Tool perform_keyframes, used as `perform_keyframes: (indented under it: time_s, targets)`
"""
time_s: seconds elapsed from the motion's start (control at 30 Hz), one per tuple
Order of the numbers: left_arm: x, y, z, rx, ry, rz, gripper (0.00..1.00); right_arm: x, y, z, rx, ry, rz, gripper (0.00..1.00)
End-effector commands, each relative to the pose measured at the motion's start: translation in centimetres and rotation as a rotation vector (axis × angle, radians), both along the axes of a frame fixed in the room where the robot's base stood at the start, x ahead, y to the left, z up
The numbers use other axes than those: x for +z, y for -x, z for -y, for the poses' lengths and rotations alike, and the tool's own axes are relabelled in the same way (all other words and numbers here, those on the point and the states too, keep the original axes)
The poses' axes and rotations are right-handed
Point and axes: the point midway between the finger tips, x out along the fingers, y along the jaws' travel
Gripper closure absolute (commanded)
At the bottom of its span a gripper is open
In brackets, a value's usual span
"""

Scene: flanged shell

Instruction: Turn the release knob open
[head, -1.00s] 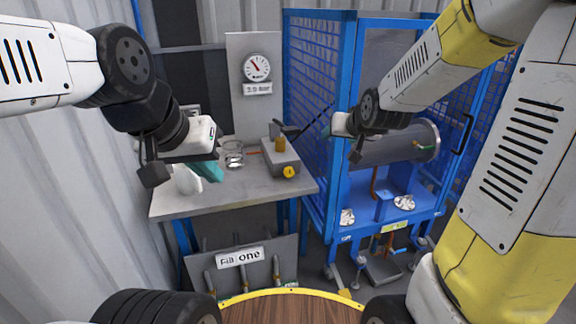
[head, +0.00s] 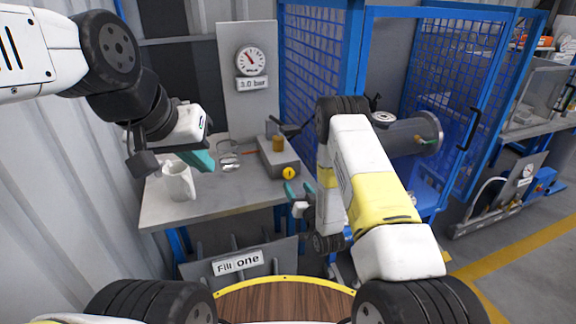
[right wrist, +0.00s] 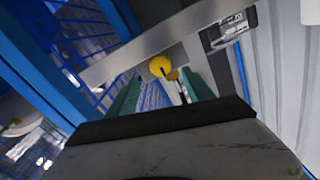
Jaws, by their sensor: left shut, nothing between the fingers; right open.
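The yellow release knob (head: 289,173) sits on the front face of a grey box (head: 278,157) at the right edge of the grey bench. A brass cylinder (head: 278,144) and a dark lever top the box. My right gripper (head: 298,191) is open, its teal fingers just below and in front of the knob, apart from it. In the right wrist view the knob (right wrist: 160,66) shows beyond and between the open fingers (right wrist: 160,90). My left gripper (head: 200,160) is shut and empty above the bench's left part.
A white jug (head: 179,182) and a glass or wire item (head: 229,157) stand on the bench (head: 220,205). A gauge (head: 250,62) above it has a 3.0 bar label. The blue mesh cage (head: 312,60) with a grey cylinder (head: 405,137) stands close right of the box.

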Motion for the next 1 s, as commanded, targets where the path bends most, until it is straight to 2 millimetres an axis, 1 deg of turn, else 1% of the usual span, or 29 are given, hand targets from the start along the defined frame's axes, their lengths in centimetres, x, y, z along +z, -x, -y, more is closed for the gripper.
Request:
perform_keyframes:
  time_s: [0.07, 0.13, 0.4, 0.5, 0.67, 0.9, 0.97, 1.0]
  targets:
    - [0.0, 0.0, 0.0, 0.000, 0.000, 0.000, 1.00, -0.2, -0.3, -0.2, 0.003, -0.003, 0.007, 0.40]
    - [0.0, 0.0, 0.0, 0.000, 0.000, 0.000, 1.00, -0.1, -1.0, -0.5, 0.003, -0.004, 0.010, 0.40]
    - [0.0, 0.0, 0.0, 0.000, 0.000, 0.000, 1.00, -0.1, -5.2, -1.8, 0.003, -0.004, 0.009, 0.40]
    - [0.0, 0.0, 0.0, 0.000, 0.000, 0.000, 1.00, -0.1, -6.3, -2.1, 0.002, -0.004, 0.008, 0.40]
    - [0.0, 0.0, 0.0, 0.000, 0.000, 0.000, 1.00, -0.2, -7.1, -2.4, 0.001, -0.003, 0.007, 0.40]
    - [0.0, 0.0, 0.0, 0.000, 0.000, 0.000, 1.00, -0.2, -7.2, -2.4, 0.001, -0.004, 0.006, 0.40]
    - [0.0, 0.0, 0.0, 0.000, 0.000, 0.000, 1.00, -0.2, -7.2, -2.4, 0.001, -0.004, 0.006, 0.51]
    - [0.0, 0.0, 0.0, 0.000, 0.000, 0.000, 1.00, -0.2, -7.2, -2.4, 0.001, -0.004, 0.006, 0.59]
